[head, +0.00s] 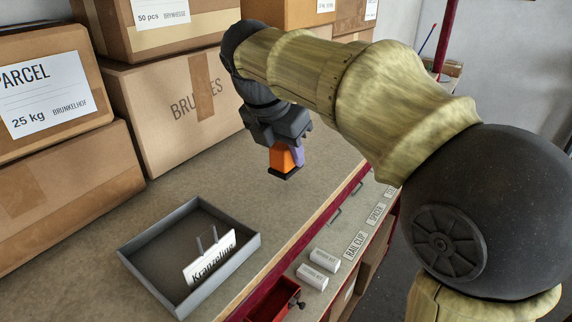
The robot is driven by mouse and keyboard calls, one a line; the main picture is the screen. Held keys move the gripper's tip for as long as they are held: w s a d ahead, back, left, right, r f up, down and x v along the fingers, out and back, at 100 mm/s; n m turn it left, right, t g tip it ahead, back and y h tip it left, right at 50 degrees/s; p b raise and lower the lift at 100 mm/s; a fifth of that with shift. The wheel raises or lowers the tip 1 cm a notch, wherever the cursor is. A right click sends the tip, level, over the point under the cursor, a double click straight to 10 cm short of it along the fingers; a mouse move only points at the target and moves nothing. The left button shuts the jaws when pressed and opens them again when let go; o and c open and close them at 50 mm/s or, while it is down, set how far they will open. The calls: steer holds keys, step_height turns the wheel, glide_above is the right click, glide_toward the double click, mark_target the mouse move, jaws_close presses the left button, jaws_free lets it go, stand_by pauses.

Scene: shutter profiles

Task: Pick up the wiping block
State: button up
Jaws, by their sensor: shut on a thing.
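The wiping block (284,158) is an orange block with a dark pad on its lower face. My gripper (288,148) points down over the bench and is shut on the block. A purple-grey finger shows at the block's right side; the other finger is hard to make out. The block seems to be held just above the bench top or close to it; I cannot tell whether its pad touches the surface.
A grey tray (148,276) with a white "Kranzeling" card (210,258) stands at the lower left. Parcels (50,90) and cartons (178,100) line the back. The bench (240,190) between tray and block is clear.

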step_height(320, 180, up, 6)
steer(key=shift+f, duration=0.1)
stand_by(0.5)
steer(key=shift+o, duration=1.2)
steer(key=shift+c, duration=0.6)
